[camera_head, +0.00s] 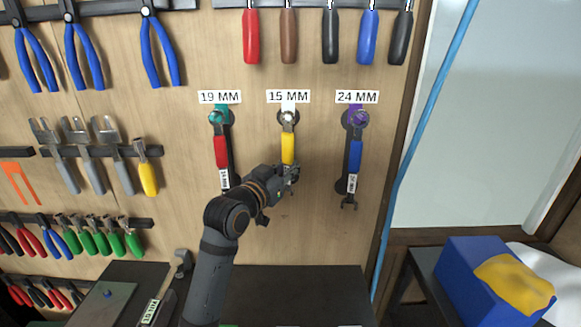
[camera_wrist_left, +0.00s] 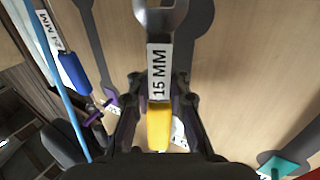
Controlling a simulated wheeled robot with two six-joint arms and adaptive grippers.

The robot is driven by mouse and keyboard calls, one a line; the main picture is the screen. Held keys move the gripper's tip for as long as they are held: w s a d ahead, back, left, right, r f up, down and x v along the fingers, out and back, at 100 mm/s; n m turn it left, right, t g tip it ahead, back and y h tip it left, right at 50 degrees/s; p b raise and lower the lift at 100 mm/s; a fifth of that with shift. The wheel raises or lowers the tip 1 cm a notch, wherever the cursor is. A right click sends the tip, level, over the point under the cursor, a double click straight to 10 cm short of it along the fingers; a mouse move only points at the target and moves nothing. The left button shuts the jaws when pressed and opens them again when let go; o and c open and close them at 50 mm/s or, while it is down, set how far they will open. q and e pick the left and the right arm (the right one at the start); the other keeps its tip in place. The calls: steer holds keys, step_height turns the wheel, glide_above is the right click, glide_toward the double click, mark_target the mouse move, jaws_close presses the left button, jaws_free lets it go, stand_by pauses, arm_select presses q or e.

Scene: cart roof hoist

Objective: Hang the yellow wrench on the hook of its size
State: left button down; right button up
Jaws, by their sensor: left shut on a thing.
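The yellow wrench (camera_head: 288,147) hangs upright in front of the board, its ring end up at the hook under the 15 MM label (camera_head: 288,96). The ring overlaps the white 15 mm hook (camera_head: 289,108); I cannot tell whether the hook passes through it. My left gripper (camera_head: 287,172) is shut on the lower part of the wrench. In the left wrist view the wrench (camera_wrist_left: 158,126) shows a 15 MM tag and an open jaw end, between the fingers of my gripper (camera_wrist_left: 157,88). My right gripper is out of view.
A red wrench (camera_head: 221,152) is at the 19 MM hook (camera_head: 220,116) on the left. A blue wrench (camera_head: 354,156) is at the 24 MM hook (camera_head: 356,118) on the right. A blue hose (camera_head: 411,140) runs beside the board. Screwdrivers (camera_head: 289,37) hang above.

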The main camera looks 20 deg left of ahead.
arm_select(q)
steer(key=shift+f, duration=0.15)
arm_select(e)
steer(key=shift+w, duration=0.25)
arm_select(q)
steer(key=c, duration=1.2)
jaws_free()
steer(key=shift+w+a, duration=0.1)
steer(key=shift+a, duration=0.1)
steer(key=shift+o, duration=0.2)
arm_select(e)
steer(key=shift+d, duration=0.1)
arm_select(q)
steer(key=shift+d, duration=0.1)
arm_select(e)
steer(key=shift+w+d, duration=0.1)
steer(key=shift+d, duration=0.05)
arm_select(q)
steer(key=v, duration=0.6)
steer(key=shift+s+a, duration=0.25)
steer(key=shift+s, duration=0.5)
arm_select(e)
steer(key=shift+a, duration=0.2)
